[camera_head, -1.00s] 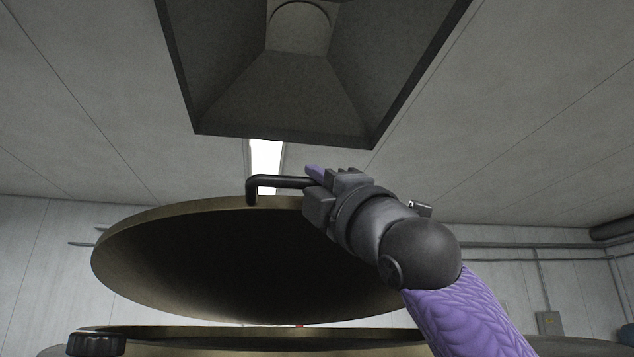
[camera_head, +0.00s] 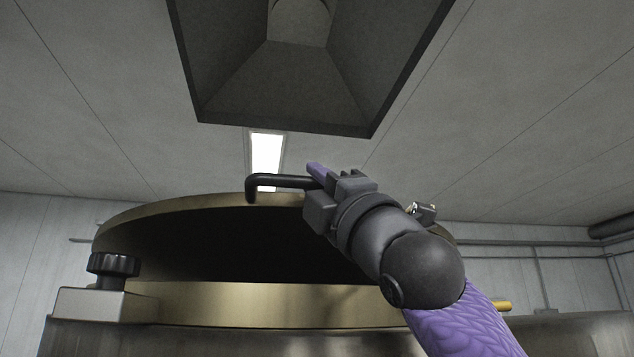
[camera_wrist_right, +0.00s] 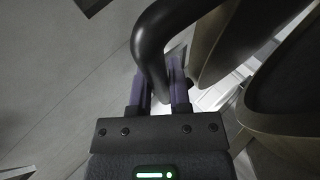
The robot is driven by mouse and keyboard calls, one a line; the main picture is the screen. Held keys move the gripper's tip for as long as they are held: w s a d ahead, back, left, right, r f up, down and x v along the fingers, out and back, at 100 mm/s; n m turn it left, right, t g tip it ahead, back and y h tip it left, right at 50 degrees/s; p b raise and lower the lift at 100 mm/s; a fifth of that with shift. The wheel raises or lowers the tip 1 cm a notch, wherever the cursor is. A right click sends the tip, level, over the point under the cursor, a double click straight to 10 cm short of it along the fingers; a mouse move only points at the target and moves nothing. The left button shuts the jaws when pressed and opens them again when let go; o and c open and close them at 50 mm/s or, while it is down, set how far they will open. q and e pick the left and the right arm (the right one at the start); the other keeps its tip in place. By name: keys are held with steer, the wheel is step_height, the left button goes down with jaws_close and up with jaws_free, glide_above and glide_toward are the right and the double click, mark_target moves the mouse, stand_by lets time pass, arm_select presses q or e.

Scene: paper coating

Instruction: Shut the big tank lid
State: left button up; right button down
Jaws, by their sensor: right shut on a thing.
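The big tank lid (camera_head: 160,212) is a round brass-coloured disc, tilted open with its dark underside facing me. The tank's brass rim (camera_head: 230,303) shows below it, with a dark gap between them. In the right wrist view the black handle (camera_wrist_right: 150,50) passes between the purple fingers (camera_wrist_right: 162,92), and the lid's edge shows at the right. My left gripper is in neither view.
A black clamp knob (camera_head: 112,265) on a pale block stands at the tank's left front. A dark extractor hood (camera_head: 300,90) hangs above the lid. A yellow piece (camera_head: 503,306) shows at the right of the tank, partly behind my arm.

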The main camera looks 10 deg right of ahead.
arm_select(q)
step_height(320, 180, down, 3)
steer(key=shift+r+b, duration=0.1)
steer(key=shift+b, duration=0.65)
arm_select(e)
step_height(320, 180, down, 3)
steer(key=shift+s, duration=0.15)
steer(key=shift+r, duration=0.1)
steer(key=c, duration=0.6)
jaws_free()
arm_select(q)
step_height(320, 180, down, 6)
steer(key=b, duration=0.6)
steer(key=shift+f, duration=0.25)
arm_select(e)
steer(key=v, duration=1)
